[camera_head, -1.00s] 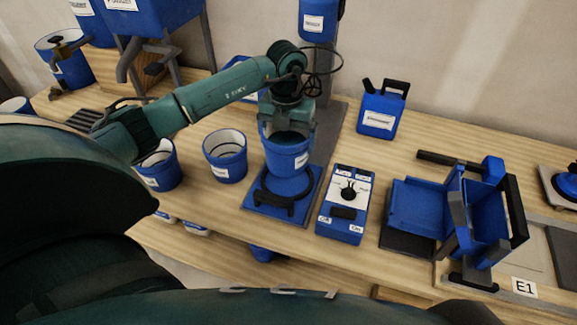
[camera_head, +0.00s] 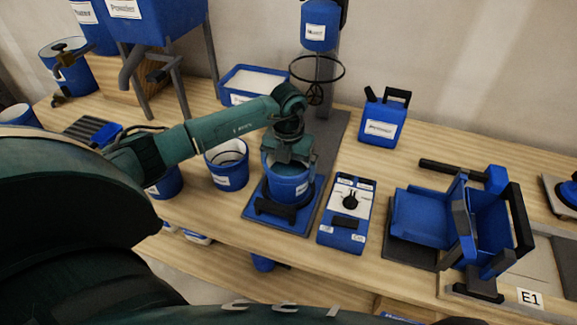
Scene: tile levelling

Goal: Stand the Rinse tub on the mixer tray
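A blue round tub (camera_head: 287,186) with a white label too small to read is at the mixer tray (camera_head: 292,224), a blue plate with a dark bracket at its front. The tub is upright over the tray and looks set down on it, but its underside is hidden by the bracket. My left gripper (camera_head: 287,160) points down at the tub's rim from above and appears closed on it; its fingertips are partly hidden inside the tub. My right gripper is not in view.
A control box (camera_head: 347,212) stands right of the tray. Another labelled tub (camera_head: 227,165) stands left, with one more partly behind my arm. The mixer's wire ring (camera_head: 317,70) hangs behind. A jug (camera_head: 383,117) and blue press (camera_head: 430,215) stand to the right.

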